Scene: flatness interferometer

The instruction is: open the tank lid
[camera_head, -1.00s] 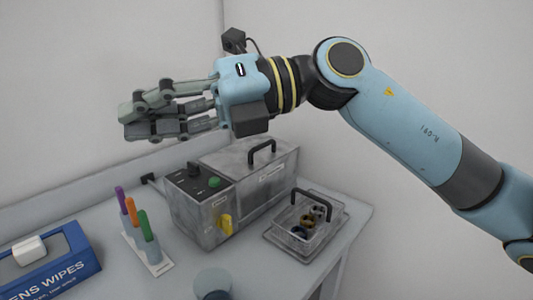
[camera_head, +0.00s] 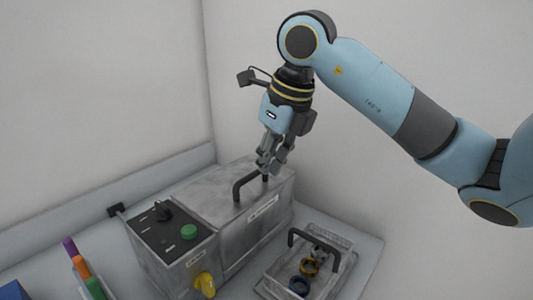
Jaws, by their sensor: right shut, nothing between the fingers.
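The tank (camera_head: 262,228) is a grey metal box with a flat closed lid (camera_head: 208,195) on top. A black bar handle (camera_head: 239,185) stands up from the lid. My right gripper (camera_head: 265,166) points down over the lid, its fingers shut and empty. Its fingertips overlap the far right end of the handle in the picture and hide part of it. I cannot tell whether they touch it. My left gripper is out of view.
A control panel (camera_head: 160,240) with a black knob, a green button and a yellow knob (camera_head: 205,284) adjoins the tank's front left. A basket (camera_head: 335,270) with a black handle and several rings stands right. Colored pens (camera_head: 82,266) stand lower left. A wall rises behind.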

